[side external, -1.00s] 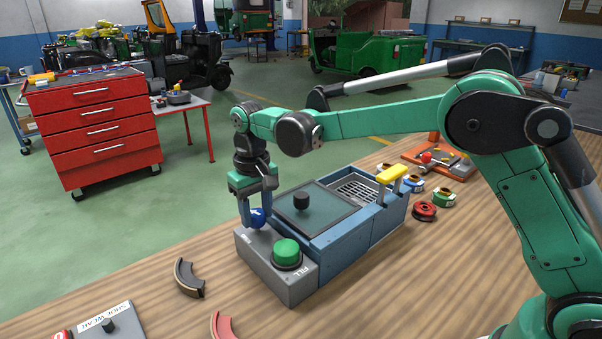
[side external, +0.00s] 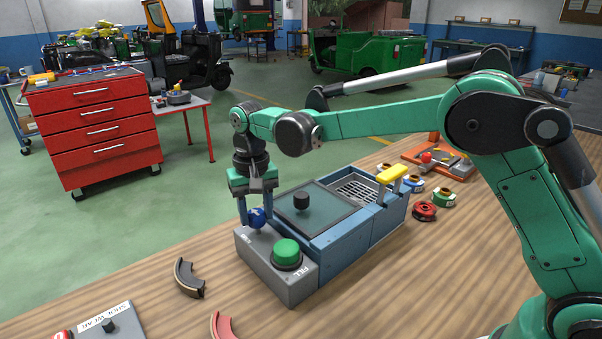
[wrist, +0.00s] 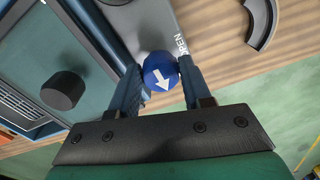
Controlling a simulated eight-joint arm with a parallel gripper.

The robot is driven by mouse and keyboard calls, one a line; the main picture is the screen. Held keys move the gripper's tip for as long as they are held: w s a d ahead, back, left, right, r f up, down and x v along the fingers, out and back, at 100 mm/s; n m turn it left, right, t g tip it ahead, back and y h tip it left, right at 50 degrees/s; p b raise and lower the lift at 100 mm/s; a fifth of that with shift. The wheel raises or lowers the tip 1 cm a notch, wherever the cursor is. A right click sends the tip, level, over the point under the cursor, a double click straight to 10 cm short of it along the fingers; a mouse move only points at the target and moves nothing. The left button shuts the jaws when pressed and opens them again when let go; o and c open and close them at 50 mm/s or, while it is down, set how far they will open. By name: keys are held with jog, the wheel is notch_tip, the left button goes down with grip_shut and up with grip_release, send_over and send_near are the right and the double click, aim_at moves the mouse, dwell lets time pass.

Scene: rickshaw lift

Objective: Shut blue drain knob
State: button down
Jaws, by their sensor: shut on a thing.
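The blue drain knob (side external: 257,218) sits on the grey control box (side external: 257,262) at the near left end of the blue tank. In the wrist view the knob (wrist: 160,72) shows a white arrow pointing down in the picture, and lettering ending in "EN" lies beside it. My gripper (side external: 256,216) points down over the box and is shut on the knob, with one finger on each side of it in the wrist view (wrist: 160,84). Part of the box's lettering is hidden by a finger.
A green FILL button (side external: 287,252) stands on the same box, close to my gripper. The tank's lid with a black knob (side external: 301,201) is just to the right. A dark curved brake shoe (side external: 188,278) lies on the wooden bench, with bare wood around it.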

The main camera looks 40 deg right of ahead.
aim_at(257, 214)
jog(key=shift+c, duration=1.9)
grip_release()
jog(key=shift+r, duration=0.1)
jog(key=shift+r, duration=2.75)
